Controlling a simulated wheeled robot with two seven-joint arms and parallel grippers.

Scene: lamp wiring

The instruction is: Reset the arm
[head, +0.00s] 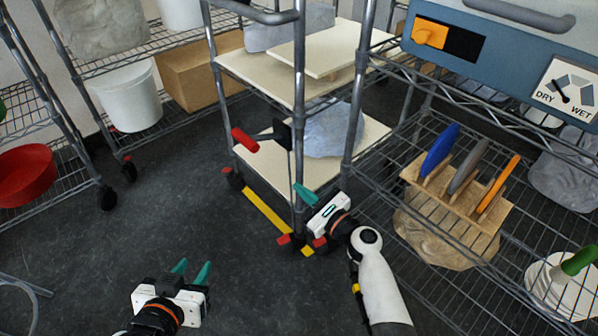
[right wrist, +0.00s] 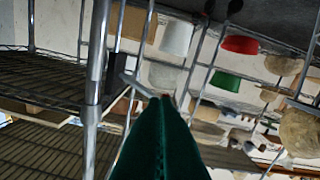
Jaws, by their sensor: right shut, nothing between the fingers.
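My right gripper (head: 300,188) is near a metal post of the cart in the middle of the head view. Its teal fingers are together with nothing seen between them; its white arm comes up from the bottom right. In the right wrist view the shut fingers of this gripper (right wrist: 163,100) point up toward the shelving. My left gripper (head: 196,266) is low at the left of the head view, over the dark floor. Its two teal fingers stand apart and are empty.
A wheeled cart (head: 290,85) with metal posts stands close to my right gripper. A wire rack on the right holds a wooden holder (head: 465,215) with colored tools. A blue machine (head: 490,40) has a DRY/WET dial. Open floor (head: 150,215) lies at the left.

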